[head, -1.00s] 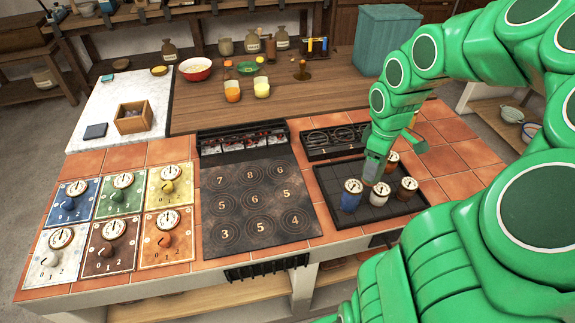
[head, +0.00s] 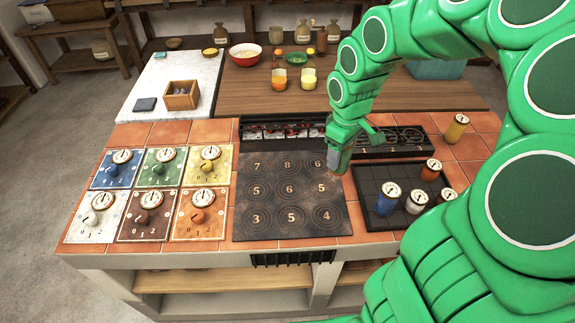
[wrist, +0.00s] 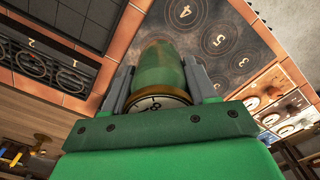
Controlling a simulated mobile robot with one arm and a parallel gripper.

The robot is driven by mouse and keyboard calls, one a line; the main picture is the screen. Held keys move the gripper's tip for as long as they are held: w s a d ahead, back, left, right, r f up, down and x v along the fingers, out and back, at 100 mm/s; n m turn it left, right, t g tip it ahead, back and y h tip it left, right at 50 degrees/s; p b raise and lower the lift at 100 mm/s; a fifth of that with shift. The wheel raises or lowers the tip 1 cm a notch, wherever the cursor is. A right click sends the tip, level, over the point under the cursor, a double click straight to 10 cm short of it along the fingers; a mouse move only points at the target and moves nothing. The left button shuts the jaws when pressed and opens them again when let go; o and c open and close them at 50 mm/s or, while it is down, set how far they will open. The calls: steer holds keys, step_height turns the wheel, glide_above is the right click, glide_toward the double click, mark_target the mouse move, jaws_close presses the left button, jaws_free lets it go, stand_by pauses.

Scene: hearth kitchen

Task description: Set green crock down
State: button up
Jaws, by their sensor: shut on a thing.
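My gripper (head: 338,168) is shut on the green crock (wrist: 160,68), with one finger on each side in the wrist view. The crock's dial lid (wrist: 158,102) faces the wrist camera. My gripper is over the right edge of the dark hob (head: 290,215), which has numbered rings. How far the crock is above the hob I cannot tell.
A black tray (head: 372,181) right of the hob holds blue (head: 387,201), white (head: 416,202), brown (head: 446,196) and orange-red (head: 431,171) crocks. A yellow crock (head: 456,129) stands on tiles behind. Coloured dial panels (head: 158,168) lie left. The hob's rings look bare.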

steer(key=a, duration=1)
steer(key=shift+w+a+f, duration=0.45)
steer(key=shift+w+f, duration=1.2)
steer(key=shift+w, duration=0.7)
steer(key=shift+w+a+f, duration=0.4)
steer(key=shift+w+f, duration=1.3)
steer(key=shift+w, duration=0.7)
steer(key=shift+w+a+f, duration=0.45)
steer(key=shift+w+f, duration=1.2)
steer(key=shift+w, duration=0.7)
steer(key=shift+f, duration=1.4)
steer(key=shift+f, duration=0.1)
steer(key=o, duration=1.3)
steer(key=shift+o, duration=0.2)
